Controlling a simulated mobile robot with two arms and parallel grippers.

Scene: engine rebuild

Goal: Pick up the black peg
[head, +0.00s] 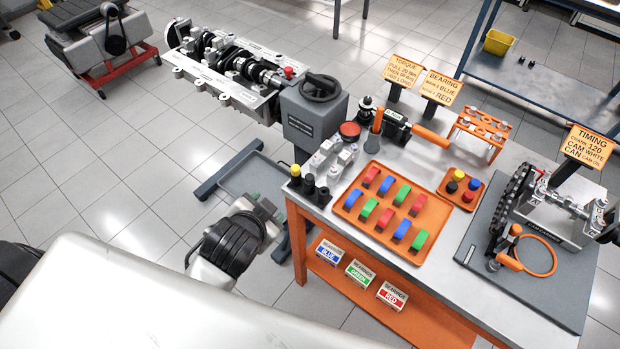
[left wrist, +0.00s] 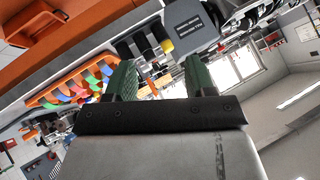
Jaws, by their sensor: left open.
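Two black pegs stand upright at the table's left front corner, one in the middle (head: 308,185) and one nearer the front (head: 322,197). A yellow-topped peg (head: 295,174) stands beside them. The left wrist view shows dark pegs (left wrist: 126,49) and the yellow top (left wrist: 167,46) beyond my fingertips. A small orange tray (head: 445,192) also holds a black-topped piece (head: 452,187). My left gripper (head: 268,208) is left of the table corner, apart from the pegs. Its green fingers (left wrist: 158,76) are open with nothing held between them. My right gripper is out of view.
An orange tray (head: 350,211) of coloured bearing pieces lies right of the pegs. Silver parts (head: 335,158) and a grey box (head: 314,118) stand close behind them. The timing assembly (head: 530,215) occupies the right end.

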